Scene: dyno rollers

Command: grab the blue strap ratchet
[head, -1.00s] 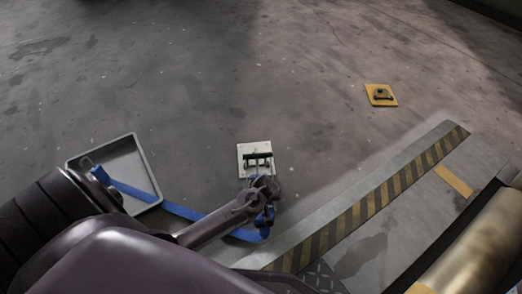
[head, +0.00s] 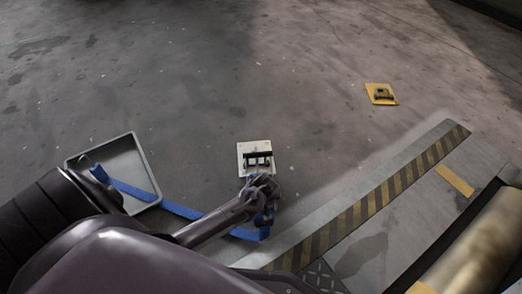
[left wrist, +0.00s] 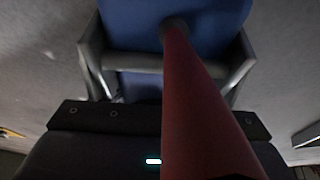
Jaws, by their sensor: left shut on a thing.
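The blue strap (head: 182,210) runs from the grey tray (head: 151,163) at the left across the floor to my left gripper (head: 265,197). My left gripper is shut on the blue strap ratchet, which is mostly hidden by the fingers in the head view. The gripper is low, just in front of a white plate (head: 245,152) with a dark bracket. In the left wrist view the blue ratchet (left wrist: 120,22) fills the top, close up, between grey metal sides. My right gripper is not in view.
A yellow plate (head: 388,100) with a dark fitting lies at the back right. A yellow-and-black striped edge (head: 375,199) and a metallic roller (head: 478,245) lie to the right. A dark red bar (left wrist: 200,100) crosses the left wrist view. The far floor is clear.

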